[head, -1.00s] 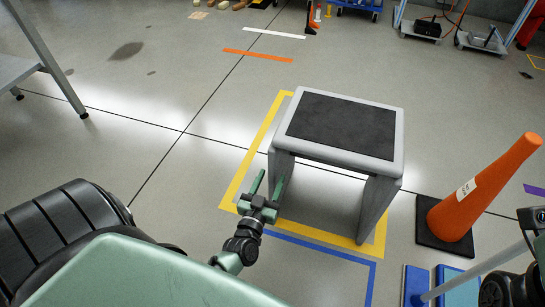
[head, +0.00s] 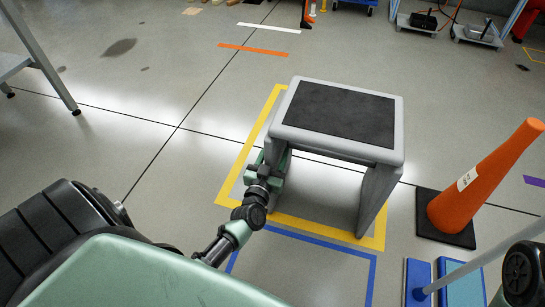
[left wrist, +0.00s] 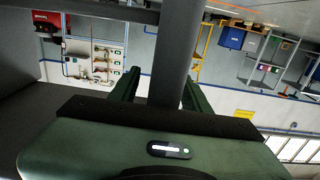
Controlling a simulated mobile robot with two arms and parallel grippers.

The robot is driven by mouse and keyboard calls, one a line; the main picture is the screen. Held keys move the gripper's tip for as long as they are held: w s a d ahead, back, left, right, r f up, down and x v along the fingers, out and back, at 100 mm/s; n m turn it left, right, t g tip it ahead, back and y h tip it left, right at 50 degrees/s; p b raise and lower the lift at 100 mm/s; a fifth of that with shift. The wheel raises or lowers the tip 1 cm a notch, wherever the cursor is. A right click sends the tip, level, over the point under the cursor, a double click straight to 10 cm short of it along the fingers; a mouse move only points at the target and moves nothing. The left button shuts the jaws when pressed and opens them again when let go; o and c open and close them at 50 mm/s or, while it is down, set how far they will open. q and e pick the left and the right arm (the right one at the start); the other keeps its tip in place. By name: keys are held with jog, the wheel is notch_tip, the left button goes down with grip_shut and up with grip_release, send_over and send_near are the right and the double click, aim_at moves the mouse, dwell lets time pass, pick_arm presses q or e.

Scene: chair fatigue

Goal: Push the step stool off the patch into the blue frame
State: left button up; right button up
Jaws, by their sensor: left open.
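The step stool (head: 340,115), grey with a dark top pad, stands upright inside the yellow-outlined patch (head: 235,172). Its right front leg is close to the patch's front edge. The blue frame (head: 318,244) is taped on the floor just in front of the patch, nearer to me; its near part is cut off by my body. My left gripper (head: 266,158) is low at the stool's left leg, partly hidden by it. In the left wrist view its open green fingers (left wrist: 160,85) stand either side of a grey post, apparently that leg (left wrist: 173,50); contact is unclear. My right gripper is out of view.
An orange cone (head: 487,175) on a black base stands right of the stool. Blue flat pieces (head: 419,281) with a grey pole lie at the lower right. A table leg (head: 45,65) is at the far left. Floor behind the stool is open.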

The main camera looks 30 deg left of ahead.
pick_arm(q)
jog(key=shift+c, duration=0.4)
grip_shut()
dwell(1.1)
